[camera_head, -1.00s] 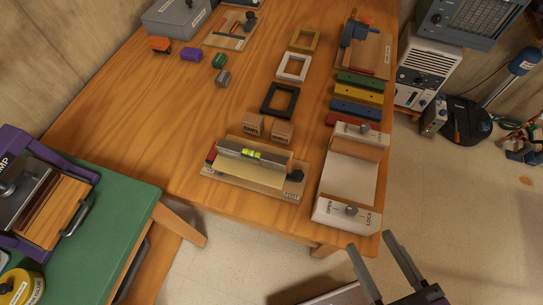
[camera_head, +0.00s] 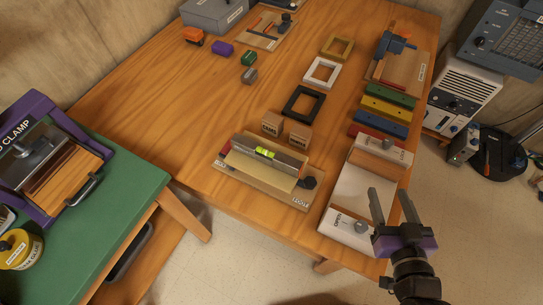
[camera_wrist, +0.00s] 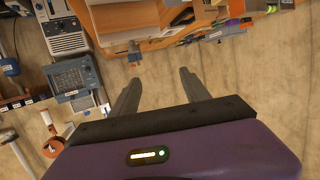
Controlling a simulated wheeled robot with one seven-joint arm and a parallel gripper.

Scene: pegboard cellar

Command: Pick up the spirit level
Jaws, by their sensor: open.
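The spirit level (camera_head: 281,158) is a grey bar with a yellow-green vial at its middle. It lies on a wooden jig board (camera_head: 240,182) near the front edge of the wooden table, in the head view. My gripper (camera_head: 391,198) is open and empty, to the right of the level, in front of the white-ended tray fixture by the table's right front corner. In the wrist view my gripper's two fingers (camera_wrist: 160,90) are apart with nothing between them. I cannot make out the level in the wrist view.
Two small wooden blocks (camera_head: 271,126) stand just behind the level. The white-ended fixture (camera_head: 350,231) lies between my gripper and the level. Coloured bars (camera_head: 383,107) and square frames (camera_head: 303,103) lie farther back. A green bench (camera_head: 101,225) with a purple clamp is at left.

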